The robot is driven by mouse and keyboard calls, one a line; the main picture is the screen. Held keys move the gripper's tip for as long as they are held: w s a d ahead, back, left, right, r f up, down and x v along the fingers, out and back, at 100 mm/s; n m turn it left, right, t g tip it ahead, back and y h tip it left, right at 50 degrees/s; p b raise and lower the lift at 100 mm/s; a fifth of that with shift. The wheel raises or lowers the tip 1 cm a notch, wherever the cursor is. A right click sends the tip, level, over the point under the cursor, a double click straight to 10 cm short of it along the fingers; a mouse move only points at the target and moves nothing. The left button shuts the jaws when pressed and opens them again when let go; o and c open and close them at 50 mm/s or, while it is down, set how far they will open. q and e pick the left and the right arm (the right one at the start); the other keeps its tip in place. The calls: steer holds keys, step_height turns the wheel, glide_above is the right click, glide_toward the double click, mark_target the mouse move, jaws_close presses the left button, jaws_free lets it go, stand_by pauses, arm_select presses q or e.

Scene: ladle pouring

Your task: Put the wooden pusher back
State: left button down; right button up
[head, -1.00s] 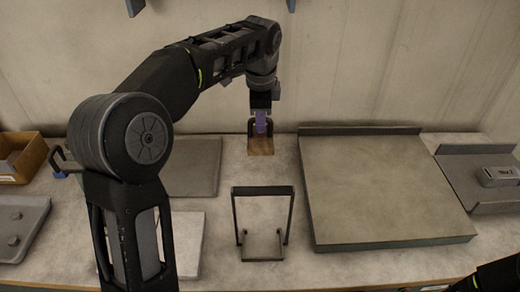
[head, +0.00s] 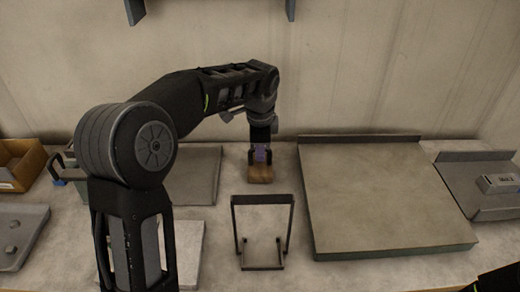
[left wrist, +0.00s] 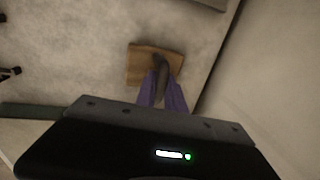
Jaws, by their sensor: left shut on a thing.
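The wooden pusher (head: 260,174) is a brown wooden block with a dark handle, at the back of the table left of the big grey board. My left gripper (head: 261,155), with purple fingers, is shut on its handle from above. In the left wrist view the wooden block (left wrist: 140,66) and its dark curved handle show between the purple fingertips (left wrist: 162,84). The block is at or very near the table top; I cannot tell if it touches. My right gripper is out of view; only part of my right arm shows at the lower right.
A black wire stand (head: 263,200) is in front of the pusher. A large grey board (head: 380,195) with a raised back edge lies to the right. A grey plate (head: 198,178) lies to the left. A cardboard box (head: 25,165) and a grey tray (head: 18,232) are far left.

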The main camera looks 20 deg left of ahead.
mark_target(260, 170)
arm_select(q)
steer(key=shift+f, duration=0.15)
steer(key=c, duration=1.4)
jaws_free()
steer(key=shift+r, duration=0.2)
step_height(260, 170, up, 12)
steer(key=s, duration=0.2)
steer(key=shift+d, duration=0.45)
steer(key=shift+f, duration=0.15)
